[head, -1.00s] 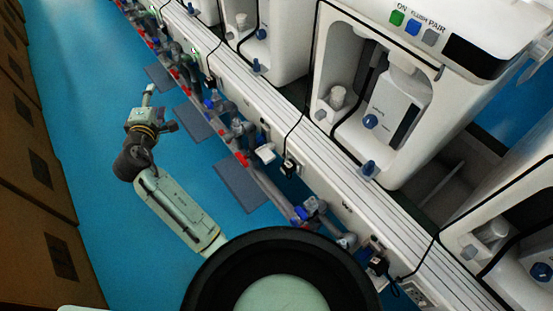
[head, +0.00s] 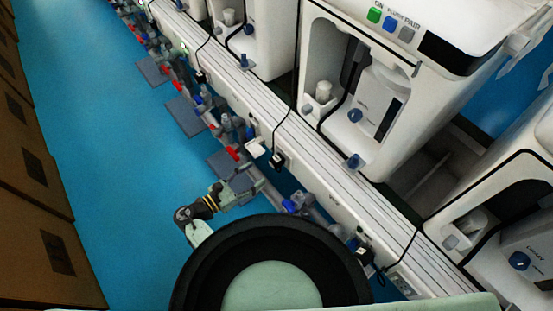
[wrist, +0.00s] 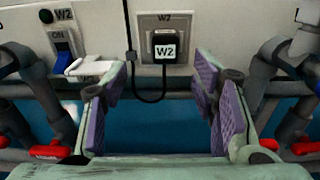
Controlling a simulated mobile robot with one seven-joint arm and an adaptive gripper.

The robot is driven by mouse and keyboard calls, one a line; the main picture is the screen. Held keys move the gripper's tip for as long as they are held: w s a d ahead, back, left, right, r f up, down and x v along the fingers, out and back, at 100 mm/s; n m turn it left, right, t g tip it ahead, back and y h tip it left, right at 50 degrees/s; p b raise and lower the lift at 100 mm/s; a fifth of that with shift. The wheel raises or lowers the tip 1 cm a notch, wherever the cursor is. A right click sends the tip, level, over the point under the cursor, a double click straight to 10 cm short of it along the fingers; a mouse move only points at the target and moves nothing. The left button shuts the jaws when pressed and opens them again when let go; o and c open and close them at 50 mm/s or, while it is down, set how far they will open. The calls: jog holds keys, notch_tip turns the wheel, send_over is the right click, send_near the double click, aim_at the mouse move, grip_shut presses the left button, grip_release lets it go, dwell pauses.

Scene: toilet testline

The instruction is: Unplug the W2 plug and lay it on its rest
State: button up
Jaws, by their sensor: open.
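The black W2 plug (wrist: 164,48) with a white W2 label sits in a grey square socket plate (wrist: 180,22) on the white rail, upper middle of the wrist view. Its black cord loops below it and up to the left. In the head view the plug (head: 278,161) is a small dark block on the rail. A white ledge (wrist: 91,67), seemingly the rest, juts out left of the socket; it also shows in the head view (head: 255,148). My gripper (wrist: 162,80) is open and empty, its purple-padded fingers apart, below and in front of the plug, not visibly touching it.
A blue rocker switch (wrist: 62,50) marked ON, under a W2 label, is left of the ledge. Grey pipes with red handles (wrist: 49,151) flank my gripper on both sides. White toilet units (head: 375,85) stand behind the rail. Blue floor (head: 110,150) is open at left.

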aim_at(271, 164)
jog(key=shift+s+d, duration=0.2)
jog(key=shift+s, duration=0.05)
jog(key=shift+x, duration=4.5)
jog(key=shift+p, duration=0.5)
jog(key=shift+c, duration=0.5)
jog(key=shift+r, duration=0.1)
grip_shut()
jog(key=shift+w, duration=0.1)
